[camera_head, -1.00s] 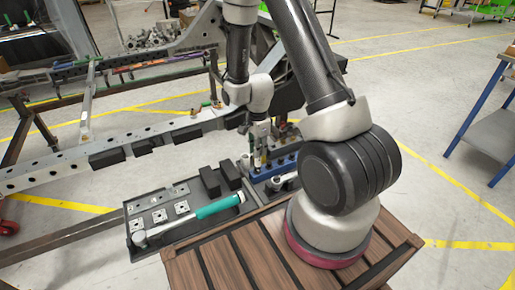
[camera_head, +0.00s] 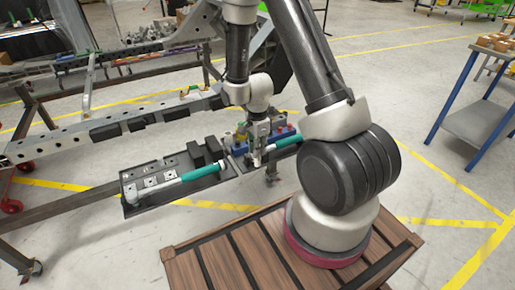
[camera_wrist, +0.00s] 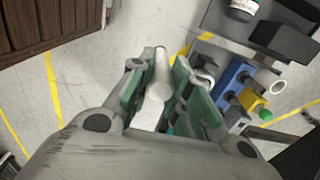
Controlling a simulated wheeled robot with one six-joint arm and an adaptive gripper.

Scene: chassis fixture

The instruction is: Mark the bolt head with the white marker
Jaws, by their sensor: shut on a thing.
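My gripper (camera_head: 257,160) hangs in front of the blue tool holder in the head view. In the wrist view its green-padded fingers (camera_wrist: 157,66) are shut on a white cylindrical thing, the white marker (camera_wrist: 158,78), which points away from the camera. The chassis rail (camera_head: 62,143), a grey beam with a row of holes, runs along the left in the head view. I cannot make out the bolt head in either view.
A dark tray (camera_head: 131,204) with metal plates and a teal-handled wrench (camera_head: 202,172) lies left of my gripper. The blue holder (camera_wrist: 229,77) with several tools is close on the right in the wrist view. A blue-legged table (camera_head: 470,120) stands far right. Open floor lies between.

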